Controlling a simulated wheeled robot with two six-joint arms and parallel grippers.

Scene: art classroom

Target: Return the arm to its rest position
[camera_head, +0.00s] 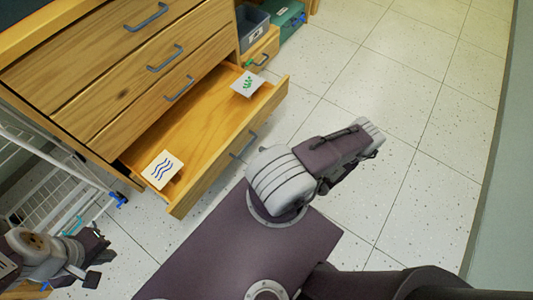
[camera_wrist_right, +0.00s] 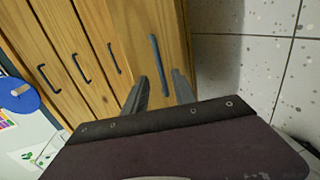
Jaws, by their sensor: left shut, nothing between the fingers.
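My left gripper (camera_head: 96,262) is at the lower left of the head view, low beside the white wire rack. It is shut and empty. My right arm (camera_head: 300,175) reaches up the middle of the head view, in front of the open drawer; its fingers cannot be made out there. In the right wrist view my right gripper (camera_wrist_right: 160,77) has its two grey fingers apart with nothing between them. The fingers point toward a wooden drawer front with a dark handle (camera_wrist_right: 155,52).
A wooden cabinet (camera_head: 105,70) has its bottom drawer (camera_head: 205,115) pulled out. A wave card (camera_head: 163,169) and a green-leaf card (camera_head: 247,85) are at the drawer. A wire rack (camera_head: 50,180) stands left. A grey bin (camera_head: 252,27) is behind. Tiled floor (camera_head: 425,120) is clear at right.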

